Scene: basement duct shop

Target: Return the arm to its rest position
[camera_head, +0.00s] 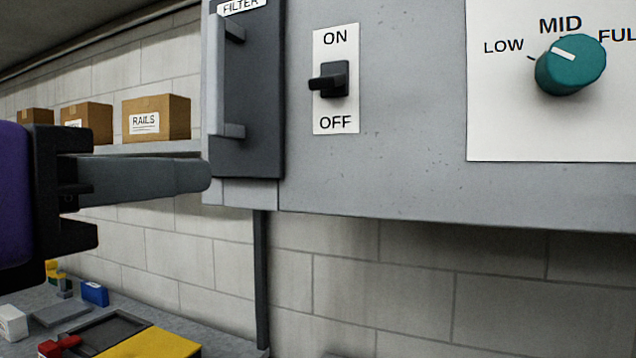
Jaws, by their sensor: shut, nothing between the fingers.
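My gripper (200,176) reaches in from the left edge, with a purple and black body and grey fingers pointing right. The fingers are shut with nothing between them. Their tips are at the lower left edge of a grey cabinet (400,170), in front of it in the picture, below the handle of the dark FILTER door (255,100). I cannot tell whether the tips touch the cabinet.
The cabinet carries an ON/OFF switch (330,80) and a teal knob (570,65) with LOW, MID and FULL marks. Cardboard boxes (157,118) stand on a shelf behind. A bench (25,300) at lower left holds a blue box (95,293) and other small items.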

